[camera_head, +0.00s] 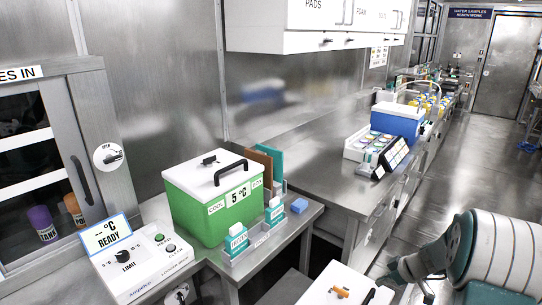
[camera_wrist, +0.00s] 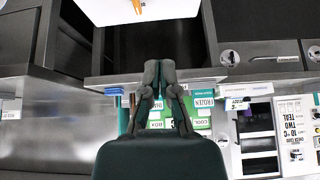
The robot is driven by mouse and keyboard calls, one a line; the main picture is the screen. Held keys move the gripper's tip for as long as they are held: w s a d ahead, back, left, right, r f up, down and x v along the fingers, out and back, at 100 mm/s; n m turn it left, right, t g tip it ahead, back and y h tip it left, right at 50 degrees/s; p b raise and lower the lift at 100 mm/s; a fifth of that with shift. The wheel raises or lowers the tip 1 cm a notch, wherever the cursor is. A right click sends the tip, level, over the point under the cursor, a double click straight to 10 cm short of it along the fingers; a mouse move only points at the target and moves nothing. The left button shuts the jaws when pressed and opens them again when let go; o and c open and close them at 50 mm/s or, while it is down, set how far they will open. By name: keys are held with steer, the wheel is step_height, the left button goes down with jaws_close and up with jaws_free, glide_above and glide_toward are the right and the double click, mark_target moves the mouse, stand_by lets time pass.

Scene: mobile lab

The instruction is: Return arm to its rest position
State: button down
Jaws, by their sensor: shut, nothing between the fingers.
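My gripper (camera_wrist: 159,72) shows in the middle of the wrist view. Its two dark fingers meet at the tips, with nothing between them. The wrist view is upside down relative to the labels. The fingers show in front of the green cool box (camera_wrist: 198,122) and the counter. In the head view, my arm (camera_head: 490,250), with a large white and teal link, fills the lower right corner over the aisle. I cannot make out the fingers clearly there.
The green cool box (camera_head: 215,195) with a white lid stands on the left bench beside a white control unit (camera_head: 150,265) reading READY. A blue cooler (camera_head: 398,122) and a sample rack (camera_head: 366,147) stand on the steel counter (camera_head: 300,150). The aisle floor (camera_head: 470,150) is clear further back.

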steer(key=s+a+r+m+g+h, duration=0.1)
steer(key=s+a+r+m, duration=0.1)
steer(key=s+a+r, duration=0.5)
steer(key=s+a+r+m+h, duration=0.1)
steer(key=s+a+r, duration=0.1)
steer(key=a+r, duration=0.7)
steer(key=s+a+r+m+t+h, duration=0.1)
steer(key=s+a+r+m, duration=0.1)
steer(key=s, duration=0.6)
steer(key=s+a+r+m+t+h, duration=0.1)
steer(key=s+a+r+m, duration=0.2)
steer(key=s, duration=0.6)
steer(key=shift+a+r+m+h, duration=0.3)
steer(key=shift+r+h, duration=0.1)
steer(key=shift+r, duration=0.4)
